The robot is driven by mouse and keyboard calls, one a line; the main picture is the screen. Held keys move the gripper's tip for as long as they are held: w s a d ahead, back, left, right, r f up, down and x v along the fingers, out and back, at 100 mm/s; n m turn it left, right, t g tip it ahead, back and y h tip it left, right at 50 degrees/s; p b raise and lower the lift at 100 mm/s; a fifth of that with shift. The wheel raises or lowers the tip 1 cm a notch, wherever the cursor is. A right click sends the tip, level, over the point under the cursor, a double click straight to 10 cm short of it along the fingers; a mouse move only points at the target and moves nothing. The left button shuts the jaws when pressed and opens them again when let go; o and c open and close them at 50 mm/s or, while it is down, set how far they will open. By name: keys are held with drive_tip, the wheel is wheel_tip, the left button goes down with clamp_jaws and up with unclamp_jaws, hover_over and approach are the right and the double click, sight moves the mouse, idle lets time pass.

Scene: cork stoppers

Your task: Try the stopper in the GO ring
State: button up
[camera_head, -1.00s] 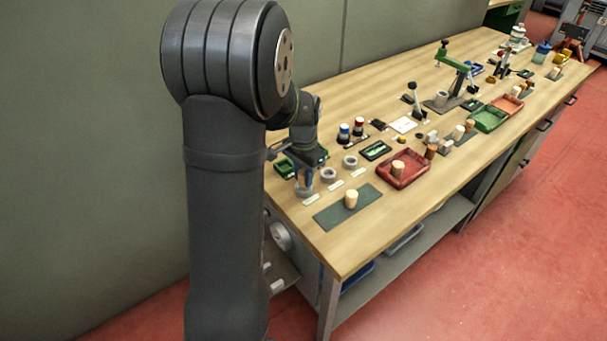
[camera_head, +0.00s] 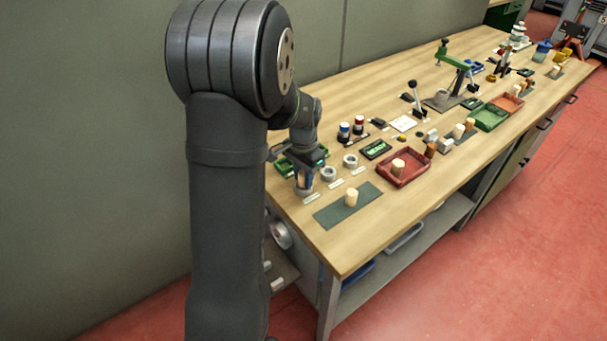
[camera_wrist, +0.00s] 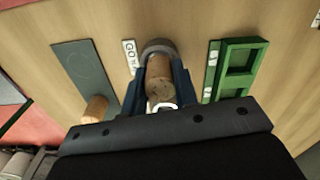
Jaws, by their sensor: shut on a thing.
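My gripper (camera_wrist: 160,88) is shut on a tan cork stopper (camera_wrist: 158,70), with its blue fingers on either side. The stopper's far end meets the opening of a grey ring (camera_wrist: 157,45) beside a white label (camera_wrist: 130,55) that reads GO. I cannot tell whether the stopper's end is inside the ring or just above it. In the head view my gripper (camera_head: 304,180) is over the nearest ring (camera_head: 303,191), and the fingers hide much of both ring and stopper.
Two more grey rings (camera_head: 328,174) (camera_head: 350,161) stand in line behind. A stopper (camera_head: 351,197) stands on a dark mat (camera_head: 328,217), and another is in a red tray (camera_head: 405,180). A green tray (camera_wrist: 238,65) lies right of the ring in the wrist view.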

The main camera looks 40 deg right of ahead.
drive_tip(key=shift+f, duration=0.15)
drive_tip(key=o, duration=1)
wheel_tip(320, 180, up, 18)
drive_tip(key=shift+f, duration=0.25)
idle(0.5)
wheel_tip(320, 180, down, 18)
drive_tip(key=shift+r, duration=0.4)
idle(0.3)
